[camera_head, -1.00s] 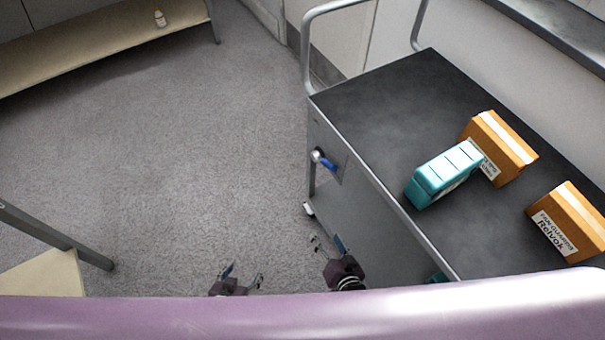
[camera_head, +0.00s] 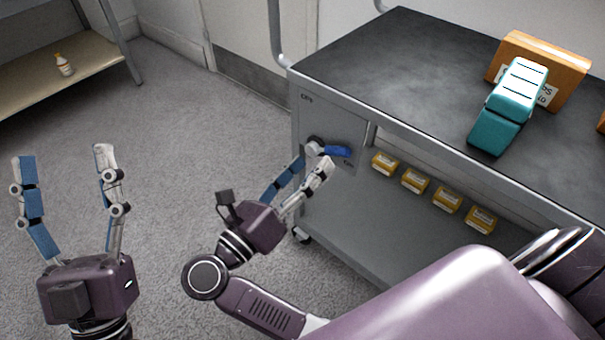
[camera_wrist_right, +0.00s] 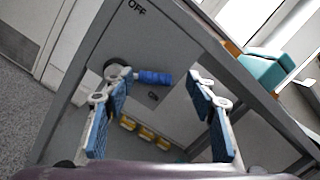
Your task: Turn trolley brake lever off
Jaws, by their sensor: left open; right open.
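The trolley brake lever has a blue handle (camera_head: 338,151) and a round grey hub, mounted on the end panel of the grey trolley (camera_head: 345,210). The handle points right from the hub. "OFF" is printed higher on the panel, and a small mark just below the handle seems to read "ON". My right gripper (camera_head: 312,164) is open, its fingertips just below and in front of the hub; contact cannot be told. In the right wrist view the blue handle (camera_wrist_right: 155,77) lies between the open fingers, further off. My left gripper (camera_head: 63,155) is open and empty, left over the floor.
Several small yellow boxes (camera_head: 415,180) sit on the lower shelf. A low shelf with a small bottle (camera_head: 64,65) is far left. The floor between is clear.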

